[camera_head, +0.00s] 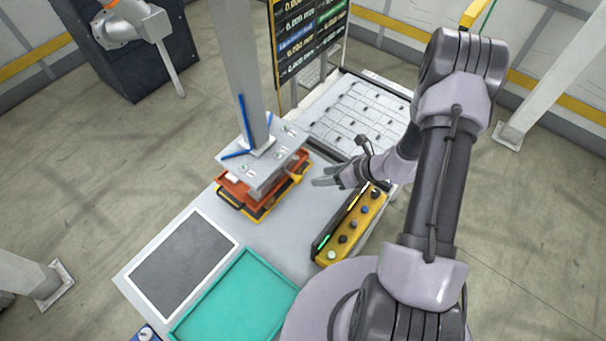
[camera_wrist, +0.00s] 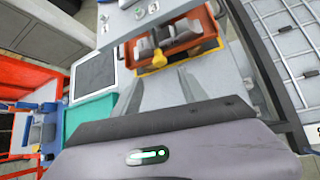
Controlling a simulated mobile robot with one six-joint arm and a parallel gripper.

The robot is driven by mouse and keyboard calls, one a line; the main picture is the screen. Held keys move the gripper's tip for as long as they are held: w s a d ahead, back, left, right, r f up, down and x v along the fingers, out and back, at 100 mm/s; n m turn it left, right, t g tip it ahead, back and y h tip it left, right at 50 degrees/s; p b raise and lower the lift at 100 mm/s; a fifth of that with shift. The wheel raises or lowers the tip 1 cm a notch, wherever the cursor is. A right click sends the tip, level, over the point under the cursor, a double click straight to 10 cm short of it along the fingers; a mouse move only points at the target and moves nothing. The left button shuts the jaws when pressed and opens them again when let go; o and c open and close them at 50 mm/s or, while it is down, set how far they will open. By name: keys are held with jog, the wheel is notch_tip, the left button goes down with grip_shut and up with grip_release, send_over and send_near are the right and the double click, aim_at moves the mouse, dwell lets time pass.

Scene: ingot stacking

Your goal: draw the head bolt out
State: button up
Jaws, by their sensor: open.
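A red-orange fixture (camera_head: 232,190) with a yellow base stands on the grey table under a grey plate (camera_head: 262,172). A yellow knob, which may be the head bolt, sticks out of its front in the wrist view (camera_wrist: 159,60); it shows small at the fixture's right side in the head view (camera_head: 299,177). Grey blocks (camera_wrist: 160,38) sit inside the red frame behind it. My gripper (camera_head: 322,178) is open and empty, to the right of the fixture and pointing at it. In the wrist view its two fingers (camera_wrist: 163,84) reach toward the knob with a gap before it.
A yellow button box (camera_head: 352,226) stands close below my gripper at the table's right edge. A teal tray (camera_head: 238,300) and a dark panel with a white border (camera_head: 184,262) lie at the front left. A grey post (camera_head: 240,75) rises above the fixture.

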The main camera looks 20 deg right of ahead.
aim_at(301, 179)
jog(key=x, duration=1)
jog(key=shift+r, duration=0.1)
jog(key=shift+c, duration=0.2)
grip_shut()
